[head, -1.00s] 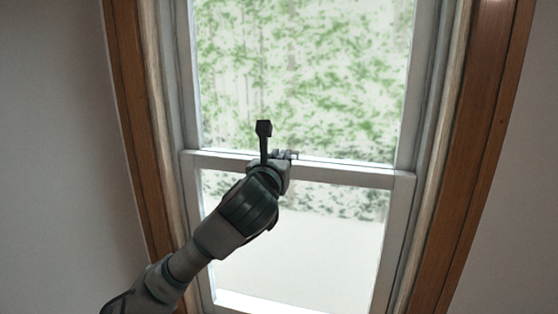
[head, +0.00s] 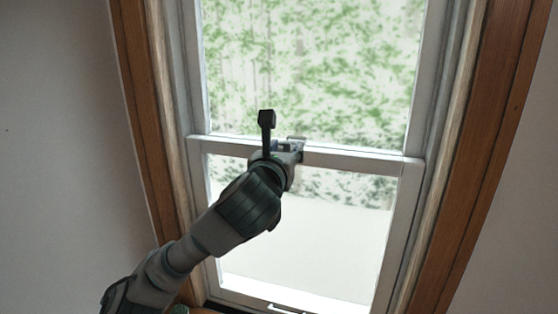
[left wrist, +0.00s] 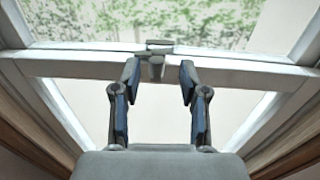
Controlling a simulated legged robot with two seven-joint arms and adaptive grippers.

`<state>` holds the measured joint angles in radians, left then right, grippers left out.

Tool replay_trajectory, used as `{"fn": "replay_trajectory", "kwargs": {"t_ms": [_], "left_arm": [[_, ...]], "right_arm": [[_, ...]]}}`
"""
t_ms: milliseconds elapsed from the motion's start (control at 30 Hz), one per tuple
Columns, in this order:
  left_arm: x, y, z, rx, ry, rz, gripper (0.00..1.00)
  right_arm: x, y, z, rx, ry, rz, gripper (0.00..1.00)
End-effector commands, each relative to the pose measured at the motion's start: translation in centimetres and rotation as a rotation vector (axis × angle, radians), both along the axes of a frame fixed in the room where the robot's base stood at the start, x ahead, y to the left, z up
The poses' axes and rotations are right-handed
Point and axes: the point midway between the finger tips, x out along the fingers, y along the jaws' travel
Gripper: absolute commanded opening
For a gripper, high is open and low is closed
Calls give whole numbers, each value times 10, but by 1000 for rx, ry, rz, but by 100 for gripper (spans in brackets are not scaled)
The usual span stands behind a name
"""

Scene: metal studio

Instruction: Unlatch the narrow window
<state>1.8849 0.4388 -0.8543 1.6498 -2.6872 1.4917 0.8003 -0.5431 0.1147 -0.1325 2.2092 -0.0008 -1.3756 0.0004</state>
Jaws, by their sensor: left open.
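The narrow window (head: 360,160) has a white frame, with an upper pane over a lower pane and a rail between them. In the left wrist view a small grey latch (left wrist: 157,60) sits on the middle of this rail (left wrist: 230,68). My left gripper (left wrist: 160,76) is open, with one finger on either side of the latch's lower part. I cannot tell whether the fingers touch it. In the head view my left gripper (head: 290,149) is at the rail and hides most of the latch. My right gripper is not in view.
Brown wooden trim (head: 487,150) and pale walls (head: 60,150) flank the window. A small handle (head: 284,309) shows on the lower sash's bottom rail. Room in front of the lower pane is free right of my arm.

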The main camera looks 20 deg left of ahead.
Motion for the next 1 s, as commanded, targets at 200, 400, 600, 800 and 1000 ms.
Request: {"fn": "replay_trajectory", "kwargs": {"t_ms": [200, 400, 600, 800, 1000], "left_arm": [[-49, -1, 0, 1, -2, -1, 43], [-75, -2, -1, 1, 0, 0, 43], [-80, -2, -2, 0, 3, 1, 43], [-80, -2, -2, 1, 4, -3, 43], [-63, -49, -49, 26, 76, -221, 43]], "right_arm": [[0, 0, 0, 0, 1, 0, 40], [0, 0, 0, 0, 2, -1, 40], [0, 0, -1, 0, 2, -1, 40], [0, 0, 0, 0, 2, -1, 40], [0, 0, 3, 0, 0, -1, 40]]}}
